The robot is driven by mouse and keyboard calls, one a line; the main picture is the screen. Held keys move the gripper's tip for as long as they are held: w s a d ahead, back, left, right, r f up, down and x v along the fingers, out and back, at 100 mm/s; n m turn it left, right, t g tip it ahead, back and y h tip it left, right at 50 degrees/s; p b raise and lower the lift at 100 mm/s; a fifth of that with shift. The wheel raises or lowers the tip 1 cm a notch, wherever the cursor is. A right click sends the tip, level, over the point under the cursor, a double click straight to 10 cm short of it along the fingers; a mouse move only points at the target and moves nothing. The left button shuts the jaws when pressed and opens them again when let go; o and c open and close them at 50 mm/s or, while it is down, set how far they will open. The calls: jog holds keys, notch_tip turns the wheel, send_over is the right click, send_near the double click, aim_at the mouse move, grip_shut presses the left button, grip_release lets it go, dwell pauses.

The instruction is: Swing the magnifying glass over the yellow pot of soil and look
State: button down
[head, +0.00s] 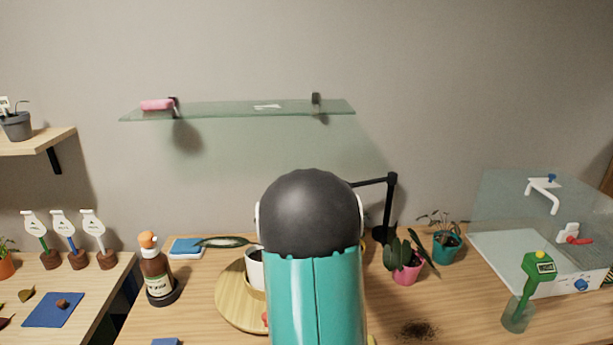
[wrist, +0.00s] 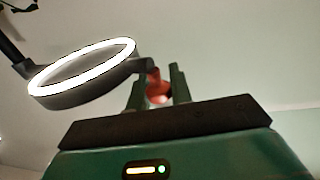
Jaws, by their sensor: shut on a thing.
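The magnifying glass (wrist: 82,72) shows in the wrist view as a tilted ring with a glowing white rim on a black arm. My gripper (wrist: 160,88) is shut on the red knob (wrist: 158,92) at the ring's right side. In the head view, the magnifier's black post (head: 389,210) and jointed arm stand at the back of the table, and the arm runs left behind my own arm. My arm hides the ring and my gripper there. The yellow pot of soil cannot be made out; only slivers of yellow show beside my arm.
Right of my arm stand a pink pot (head: 406,272), a teal pot (head: 446,247) and a green meter in a glass (head: 516,314). Spilled soil (head: 416,331) lies in front. Left are a round wooden board (head: 229,298) and a brown bottle (head: 156,275). A glass shelf (head: 235,111) hangs above.

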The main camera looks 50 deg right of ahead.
jog(key=s+a+n+t+y, duration=0.4)
jog(key=s+n+t+y, duration=0.1)
jog(key=s, duration=0.6)
jog(key=shift+s+a+y, duration=0.2)
jog(key=shift+a+y, duration=0.2)
jog(key=shift+y, duration=0.1)
jog(key=c, duration=1.3)
grip_release()
jog(key=shift+o, duration=0.2)
jog(key=shift+s, duration=0.1)
jog(key=v, duration=1.3)
jog(key=shift+s, duration=0.3)
jog(key=shift+a+f, duration=0.15)
